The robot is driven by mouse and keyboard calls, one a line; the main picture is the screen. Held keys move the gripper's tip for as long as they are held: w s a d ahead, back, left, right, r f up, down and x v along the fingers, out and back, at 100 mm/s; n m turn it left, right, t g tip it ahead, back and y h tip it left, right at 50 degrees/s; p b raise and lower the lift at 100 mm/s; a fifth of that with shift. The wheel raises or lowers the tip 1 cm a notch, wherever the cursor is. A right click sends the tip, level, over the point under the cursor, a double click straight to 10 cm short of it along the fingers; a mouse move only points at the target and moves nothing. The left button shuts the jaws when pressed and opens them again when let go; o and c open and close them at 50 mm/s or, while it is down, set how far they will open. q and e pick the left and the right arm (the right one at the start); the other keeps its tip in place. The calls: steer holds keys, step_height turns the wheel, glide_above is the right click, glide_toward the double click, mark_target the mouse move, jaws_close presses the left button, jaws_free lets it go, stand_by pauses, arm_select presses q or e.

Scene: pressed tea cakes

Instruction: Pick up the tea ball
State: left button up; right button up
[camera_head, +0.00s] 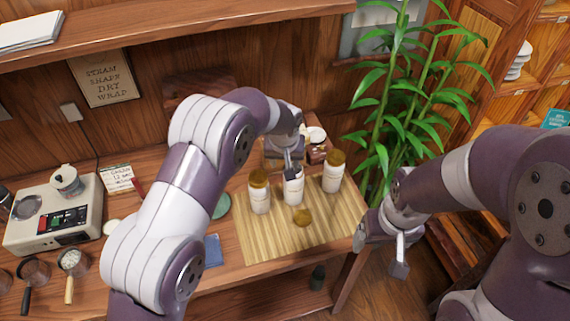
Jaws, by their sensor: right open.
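Three white jars stand on a bamboo mat (262,243). The left jar (260,199) and the right jar (333,180) have brown-gold lids. The middle jar (293,191) has no lid on it. A round brown-gold piece (302,217) lies on the mat in front of it; it looks like a lid. I cannot make out a tea ball for sure. My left gripper (291,170) points down at the mouth of the middle jar; its fingertips are small and partly hidden there. My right gripper (399,263) is open and empty, past the table's right edge.
A scale-like machine (54,217) and handled strainers (72,262) stand at the left. A green disc (221,206) and a blue packet (213,250) lie left of the mat. A tall plant (400,110) stands behind right. The mat's front right is clear.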

mark_target(293, 184)
arm_select(q)
steer(key=x, duration=0.2)
steer(key=shift+w+d+f+p, duration=0.2)
steer(key=shift+d+f+p, duration=0.05)
steer(key=shift+f+p, duration=0.1)
steer(key=shift+w+f, duration=0.15)
steer(key=shift+f, duration=0.2)
steer(key=shift+a, duration=0.1)
arm_select(e)
steer(key=shift+w+d+r, duration=0.15)
steer(key=shift+r, duration=0.55)
arm_select(q)
steer(key=shift+r, duration=0.1)
steer(key=c, duration=0.5)
jaws_close()
steer(key=shift+r, duration=0.1)
arm_select(e)
steer(key=shift+f, duration=0.1)
